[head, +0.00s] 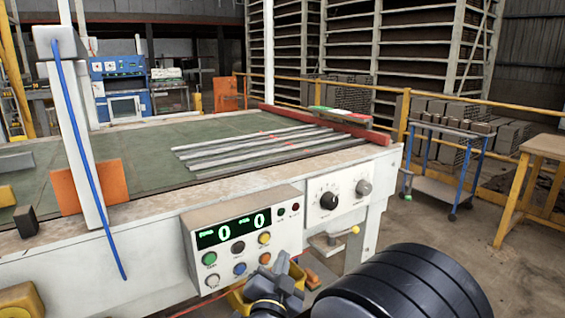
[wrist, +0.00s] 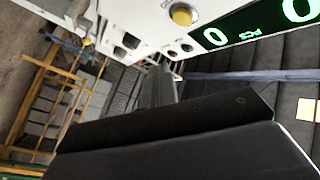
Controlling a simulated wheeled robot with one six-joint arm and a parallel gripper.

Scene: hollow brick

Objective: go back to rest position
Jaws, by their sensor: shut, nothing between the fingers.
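My gripper (wrist: 158,76) is shut and empty in the wrist view, its dark fingers pointing up the picture toward the machine's control panel (wrist: 140,22). In the head view, dark grey parts that look like my gripper (head: 283,268) show at the bottom, just below the control panel (head: 245,235). Nothing is held. A black ribbed part of my arm fills the bottom right of the head view and hides what is behind it. I cannot tell the gap between the fingers and the panel.
The white machine (head: 150,255) with a green conveyor belt (head: 130,160) stands ahead. A blue trolley (head: 440,160) with bricks and a wooden table (head: 545,147) stand at the right. Bare floor (head: 430,230) lies between machine and table.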

